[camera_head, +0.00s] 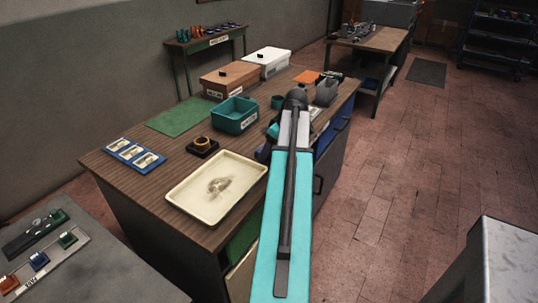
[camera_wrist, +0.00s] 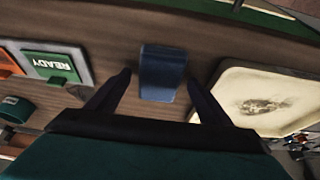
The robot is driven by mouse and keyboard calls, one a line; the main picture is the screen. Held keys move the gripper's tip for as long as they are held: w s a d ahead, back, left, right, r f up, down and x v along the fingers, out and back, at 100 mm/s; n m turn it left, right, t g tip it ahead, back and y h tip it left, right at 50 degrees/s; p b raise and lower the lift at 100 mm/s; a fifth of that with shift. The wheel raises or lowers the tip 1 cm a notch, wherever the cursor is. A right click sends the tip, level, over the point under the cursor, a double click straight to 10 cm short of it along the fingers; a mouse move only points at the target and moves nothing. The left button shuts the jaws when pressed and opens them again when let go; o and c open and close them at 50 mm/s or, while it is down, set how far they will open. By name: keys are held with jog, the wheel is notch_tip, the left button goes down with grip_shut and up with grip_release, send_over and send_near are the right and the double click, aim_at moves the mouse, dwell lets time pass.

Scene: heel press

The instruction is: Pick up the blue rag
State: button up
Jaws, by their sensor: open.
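The blue rag (camera_wrist: 162,72) shows in the wrist view as a small, dark blue, folded-looking piece on the brown wooden table top. My gripper (camera_wrist: 160,78) is open and empty. Its two dark fingers stand one on each side of the rag in the picture, with wood showing between each finger and the rag. I cannot tell how high the fingers are above it. In the head view I cannot make out the rag; my teal arm covers part of the table and most of my gripper.
A stained cream tray (camera_head: 215,188) lies right of the rag in the wrist view (camera_wrist: 262,62). A green and orange READY panel (camera_wrist: 45,65) and a teal cup (camera_wrist: 15,108) are at left. The head view shows a teal bin (camera_head: 235,117) and a black-based round part (camera_head: 202,146).

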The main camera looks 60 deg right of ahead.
jog(key=shift+f, duration=0.25)
dwell(0.6)
jog(key=c, duration=1.1)
